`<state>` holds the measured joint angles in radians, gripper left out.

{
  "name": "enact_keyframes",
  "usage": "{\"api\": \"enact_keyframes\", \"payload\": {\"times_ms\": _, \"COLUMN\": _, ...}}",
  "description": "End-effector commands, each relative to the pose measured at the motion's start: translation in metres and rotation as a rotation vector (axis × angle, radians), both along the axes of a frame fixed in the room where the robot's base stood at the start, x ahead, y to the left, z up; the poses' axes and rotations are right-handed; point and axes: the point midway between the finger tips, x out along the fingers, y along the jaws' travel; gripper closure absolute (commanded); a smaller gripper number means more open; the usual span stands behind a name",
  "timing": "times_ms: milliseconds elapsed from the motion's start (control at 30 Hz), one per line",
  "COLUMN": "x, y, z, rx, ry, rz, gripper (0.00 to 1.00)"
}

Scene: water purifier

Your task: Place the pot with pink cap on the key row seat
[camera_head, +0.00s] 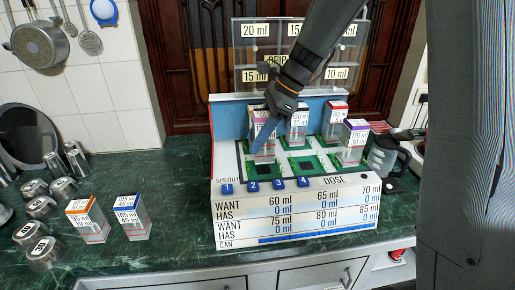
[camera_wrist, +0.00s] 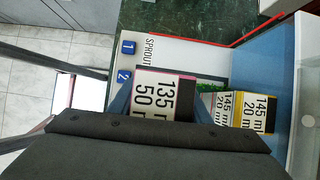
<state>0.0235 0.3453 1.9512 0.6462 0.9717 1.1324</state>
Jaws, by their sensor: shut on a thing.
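The pot with the pink cap (camera_head: 265,148) is upright between the blue fingers of my gripper (camera_head: 262,128), over the left part of the green seat board (camera_head: 310,163). In the wrist view my gripper (camera_wrist: 160,103) is shut on this pot (camera_wrist: 160,98), whose label reads 135 ml and 50. The key row of blue numbered keys (camera_head: 253,186) runs along the front of the machine. The pot is behind these keys. My fingers and the pot hide the seat below, and I cannot tell whether the pot's base touches it.
Other pots stand on the board: one behind (camera_head: 298,124), a red-capped one (camera_head: 335,118) and a purple-capped one (camera_head: 354,143). Orange-capped (camera_head: 88,220) and blue-capped (camera_head: 132,217) pots stand on the counter at left, near several metal cups (camera_head: 40,207). A clear labelled panel (camera_head: 262,40) rises behind.

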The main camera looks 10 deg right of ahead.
Motion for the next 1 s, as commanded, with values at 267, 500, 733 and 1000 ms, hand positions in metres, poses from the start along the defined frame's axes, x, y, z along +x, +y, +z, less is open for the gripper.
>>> {"api": "enact_keyframes", "payload": {"times_ms": 267, "x": -0.001, "y": -0.002, "z": -0.027, "rx": 0.000, "ry": 0.004, "rz": -0.002, "gripper": 0.80}}
{"api": "enact_keyframes", "payload": {"times_ms": 500, "x": 0.000, "y": -0.003, "z": -0.040, "rx": -0.001, "ry": -0.002, "rz": -0.003, "gripper": 0.80}}
{"api": "enact_keyframes", "payload": {"times_ms": 733, "x": 0.000, "y": -0.003, "z": -0.043, "rx": -0.001, "ry": 0.000, "rz": -0.004, "gripper": 0.80}}
{"api": "enact_keyframes", "payload": {"times_ms": 1000, "x": 0.000, "y": -0.003, "z": -0.043, "rx": -0.001, "ry": 0.000, "rz": -0.004, "gripper": 0.38}}
